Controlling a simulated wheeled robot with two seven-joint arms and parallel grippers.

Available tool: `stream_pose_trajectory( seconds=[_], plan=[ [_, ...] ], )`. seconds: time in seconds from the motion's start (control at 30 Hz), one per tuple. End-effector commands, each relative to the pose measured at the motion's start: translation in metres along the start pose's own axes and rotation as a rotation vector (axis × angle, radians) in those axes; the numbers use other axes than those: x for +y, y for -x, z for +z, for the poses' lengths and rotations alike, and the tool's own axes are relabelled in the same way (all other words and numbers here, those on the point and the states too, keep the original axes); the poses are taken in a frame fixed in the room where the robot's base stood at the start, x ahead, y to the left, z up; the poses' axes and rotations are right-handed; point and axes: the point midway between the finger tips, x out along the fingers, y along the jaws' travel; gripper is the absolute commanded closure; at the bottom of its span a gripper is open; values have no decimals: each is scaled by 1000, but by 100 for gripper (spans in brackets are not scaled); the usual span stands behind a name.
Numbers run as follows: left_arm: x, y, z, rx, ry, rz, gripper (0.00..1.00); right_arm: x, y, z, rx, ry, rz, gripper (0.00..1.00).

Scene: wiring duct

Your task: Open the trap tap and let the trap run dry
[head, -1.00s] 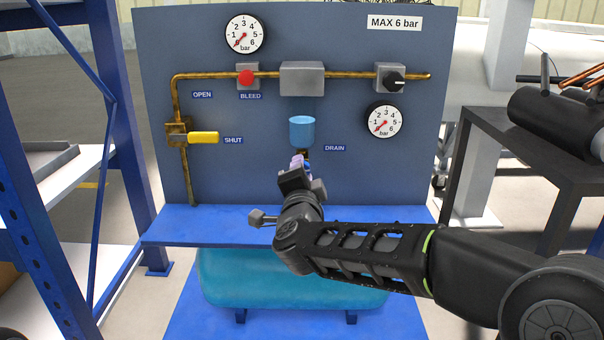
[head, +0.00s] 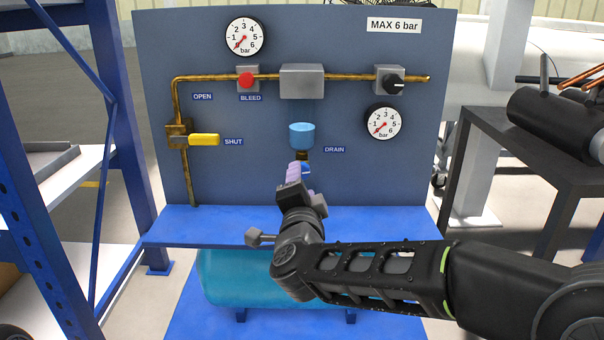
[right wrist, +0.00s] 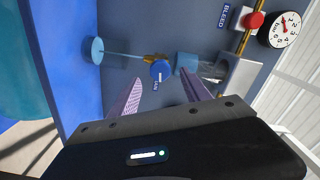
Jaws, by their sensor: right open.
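The trap (head: 302,136) is a clear bowl under a grey block on the panel, with blue water in its lower part. In the right wrist view the water (right wrist: 186,62) shows below an emptier clear section. The blue tap knob (right wrist: 160,70) sits on a brass outlet under the trap. A thin pale blue stream runs from the outlet to a round light blue cup (right wrist: 93,50). My right gripper (right wrist: 160,93) is open, its pinkish fingers on either side of the knob and apart from it. In the head view it (head: 298,170) partly hides the tap. My left gripper is out of view.
The panel carries a yellow lever (head: 204,140) beside SHUT, a red bleed button (head: 246,79), a black knob (head: 394,84) and two gauges near zero. A blue shelf (head: 390,225) runs below. Blue racking stands left, a dark table right.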

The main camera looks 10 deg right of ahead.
Motion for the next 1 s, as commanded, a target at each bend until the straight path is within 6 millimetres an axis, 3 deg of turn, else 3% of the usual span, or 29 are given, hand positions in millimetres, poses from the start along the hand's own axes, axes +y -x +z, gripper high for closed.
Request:
stream_pose_trajectory(
  seconds=[0.1, 0.23, 0.67, 0.77, 0.87, 0.97, 1.0],
  plan=[
    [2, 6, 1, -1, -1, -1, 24, -2, 19, 0, -2, -1, -1, 45],
    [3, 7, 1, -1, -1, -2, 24, -1, 31, 0, -1, -1, 0, 45],
    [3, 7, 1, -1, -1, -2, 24, 0, 33, 4, -17, 16, 1, 45],
    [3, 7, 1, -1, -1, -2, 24, -3, 36, 24, -93, 78, -26, 45],
    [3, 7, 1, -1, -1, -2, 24, 9, 42, 62, -219, 197, -54, 45],
    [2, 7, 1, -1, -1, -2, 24, 51, 49, 108, -366, 344, -41, 45],
    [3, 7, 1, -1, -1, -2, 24, 74, 52, 126, -429, 404, -28, 45]
  ],
)
